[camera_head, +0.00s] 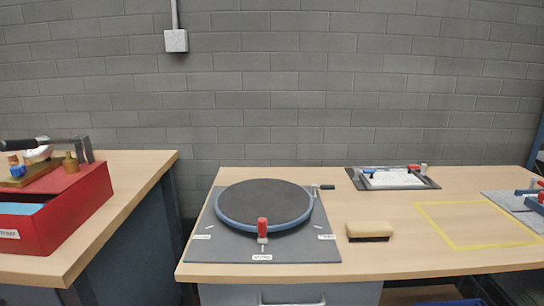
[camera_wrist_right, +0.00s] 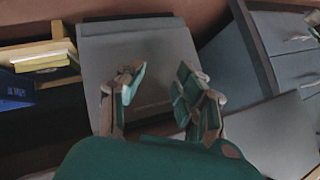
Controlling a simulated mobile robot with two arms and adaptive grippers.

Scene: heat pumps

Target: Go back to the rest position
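My right gripper (camera_wrist_right: 160,92) shows in the right wrist view, with its two green-padded fingers apart and nothing between them. A grey flat surface lies beyond the fingers; I cannot tell exactly what it belongs to. Neither gripper shows in the head view. My left gripper is in no view. On the right workbench (camera_head: 370,260) a round dark turntable with a blue rim (camera_head: 263,203) sits on a grey plate, with a red-topped clamp (camera_head: 262,230) at its front edge.
A red box (camera_head: 75,215) with tools stands on the left bench (camera_head: 130,190). A brush (camera_head: 369,231), a framed tray (camera_head: 394,178), a yellow taped square (camera_head: 455,244) and a grey fixture (camera_head: 520,207) are on the right bench. A gap separates the benches.

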